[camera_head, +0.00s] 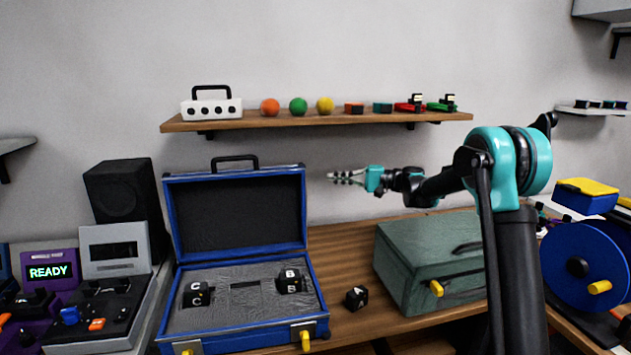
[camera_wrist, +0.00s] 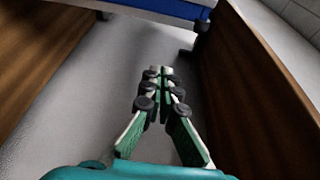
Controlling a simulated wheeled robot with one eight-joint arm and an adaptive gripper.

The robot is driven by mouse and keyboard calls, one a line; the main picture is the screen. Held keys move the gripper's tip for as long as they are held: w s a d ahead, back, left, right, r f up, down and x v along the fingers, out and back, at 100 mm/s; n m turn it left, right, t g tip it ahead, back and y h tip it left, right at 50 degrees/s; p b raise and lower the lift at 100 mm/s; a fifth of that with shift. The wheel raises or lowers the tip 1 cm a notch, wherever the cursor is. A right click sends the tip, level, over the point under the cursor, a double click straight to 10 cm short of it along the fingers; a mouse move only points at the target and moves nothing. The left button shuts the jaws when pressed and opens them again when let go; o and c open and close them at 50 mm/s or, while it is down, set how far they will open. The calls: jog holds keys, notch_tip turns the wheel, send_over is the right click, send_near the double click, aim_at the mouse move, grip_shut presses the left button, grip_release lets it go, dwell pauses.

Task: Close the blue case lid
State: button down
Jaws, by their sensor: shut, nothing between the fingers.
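The blue case (camera_head: 246,255) stands open on the table in the head view. Its lid (camera_head: 236,213) is upright, with a dark lining and a black handle on top. Two black lettered cubes, C (camera_head: 197,294) and B (camera_head: 290,281), sit in the grey foam of its base. Yellow latches (camera_head: 305,340) show on its front edge. My gripper (camera_head: 332,177) is to the right of the raised lid, apart from it, pointing left. In the wrist view its fingers (camera_wrist: 160,72) are shut and empty, and a blue edge (camera_wrist: 175,8) shows at the top.
A wooden shelf (camera_head: 315,121) with balls and small items hangs above. A closed green case (camera_head: 408,266) stands right of the blue case, with a black A cube (camera_head: 356,298) between them. A grey device (camera_head: 112,255) and speaker (camera_head: 124,196) stand at left.

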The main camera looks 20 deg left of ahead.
jog(key=x, duration=1)
jog(key=shift+s+d, duration=0.55)
jog(key=shift+s, duration=0.3)
jog(key=shift+s+d, duration=0.6)
jog(key=shift+s, duration=0.3)
